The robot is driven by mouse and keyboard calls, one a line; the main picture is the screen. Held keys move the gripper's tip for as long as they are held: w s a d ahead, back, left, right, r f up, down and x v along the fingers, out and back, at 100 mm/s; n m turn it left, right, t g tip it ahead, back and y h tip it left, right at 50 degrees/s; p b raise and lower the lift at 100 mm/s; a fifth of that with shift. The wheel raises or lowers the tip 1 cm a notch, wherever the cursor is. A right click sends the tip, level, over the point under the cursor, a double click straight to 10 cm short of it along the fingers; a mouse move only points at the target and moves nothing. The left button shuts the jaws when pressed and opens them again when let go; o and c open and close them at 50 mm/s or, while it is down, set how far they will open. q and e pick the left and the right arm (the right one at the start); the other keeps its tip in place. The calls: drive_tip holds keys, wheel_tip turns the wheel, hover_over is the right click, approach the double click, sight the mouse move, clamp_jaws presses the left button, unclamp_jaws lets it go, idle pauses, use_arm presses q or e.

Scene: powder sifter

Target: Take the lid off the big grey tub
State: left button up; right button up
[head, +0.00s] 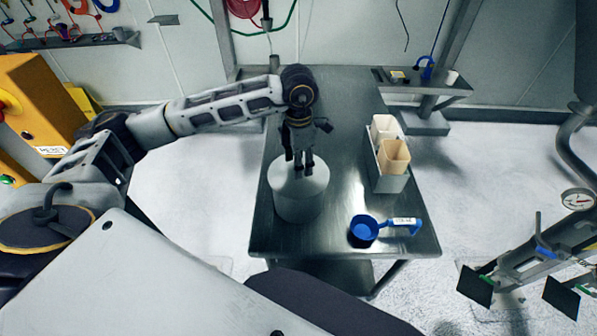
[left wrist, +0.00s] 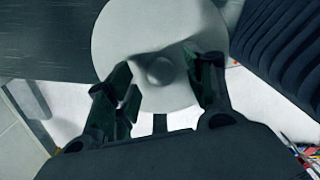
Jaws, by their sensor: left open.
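The big grey tub (head: 297,203) stands upright at the left edge of the metal table. Its round grey lid (head: 314,181) is on top, and the lid (left wrist: 140,25) with its round knob (left wrist: 160,71) shows in the left wrist view. My left gripper (head: 302,170) is above the lid, pointing down. In the left wrist view its open fingers (left wrist: 163,80) are on either side of the knob, apart from it. In the head view the gripper hides the knob. My right gripper is not in view.
On the metal table (head: 340,95), a blue scoop (head: 364,230) lies right of the tub near the front edge. A metal holder (head: 388,182) with two beige containers (head: 394,156) stands at the right edge. The table's back is clear. A yellow machine (head: 35,110) is at the left.

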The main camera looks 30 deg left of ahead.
use_arm(q)
drive_tip(key=shift+f, duration=0.45)
drive_tip(key=c, duration=1.1)
drive_tip(key=shift+r, duration=0.15)
wheel_tip(320, 180, up, 10)
drive_tip(key=b, duration=0.2)
idle(0.4)
